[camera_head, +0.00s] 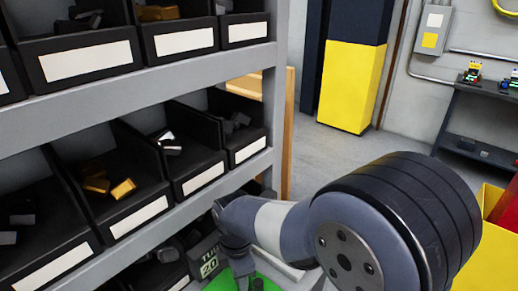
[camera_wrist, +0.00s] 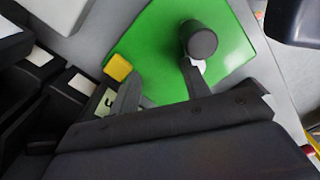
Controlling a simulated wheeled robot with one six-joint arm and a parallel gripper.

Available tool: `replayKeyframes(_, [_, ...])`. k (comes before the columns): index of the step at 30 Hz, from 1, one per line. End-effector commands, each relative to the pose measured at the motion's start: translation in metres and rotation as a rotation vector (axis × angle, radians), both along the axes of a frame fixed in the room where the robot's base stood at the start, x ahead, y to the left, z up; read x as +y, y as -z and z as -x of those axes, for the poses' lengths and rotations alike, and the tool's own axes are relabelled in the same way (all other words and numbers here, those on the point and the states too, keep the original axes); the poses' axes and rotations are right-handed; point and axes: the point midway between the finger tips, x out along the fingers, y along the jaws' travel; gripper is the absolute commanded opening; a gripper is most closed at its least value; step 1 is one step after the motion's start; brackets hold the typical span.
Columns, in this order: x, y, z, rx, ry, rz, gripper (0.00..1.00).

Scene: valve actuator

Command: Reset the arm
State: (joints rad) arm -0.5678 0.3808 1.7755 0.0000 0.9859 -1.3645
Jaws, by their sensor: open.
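My arm (camera_head: 390,225) reaches across the lower right of the head view, beside the shelf. My gripper (camera_wrist: 160,78) is open in the wrist view, with its two dark fingers apart and nothing seen between them. In the head view its end points down near the bottom edge, over a green surface (camera_head: 222,284). The green surface (camera_wrist: 160,48) fills the upper middle of the wrist view. A black round-ended part (camera_wrist: 201,38) stands over it, close to the right finger. I cannot tell whether they touch. A small yellow piece (camera_wrist: 118,67) lies by the left finger.
A grey shelf (camera_head: 140,97) with black bins fills the left, close to my arm. A yellow and dark pillar (camera_head: 348,85) stands behind. A dark bench (camera_head: 460,120) stands at the far right and a yellow box (camera_head: 485,262) nearer. Grey floor between is clear.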

Motion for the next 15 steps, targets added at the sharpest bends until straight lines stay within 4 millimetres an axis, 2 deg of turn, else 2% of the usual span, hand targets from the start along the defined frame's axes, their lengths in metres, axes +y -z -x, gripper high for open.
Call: replayKeyframes(15, [0.018,0.0,0.006,-0.001,-0.434,-0.001,0.45])
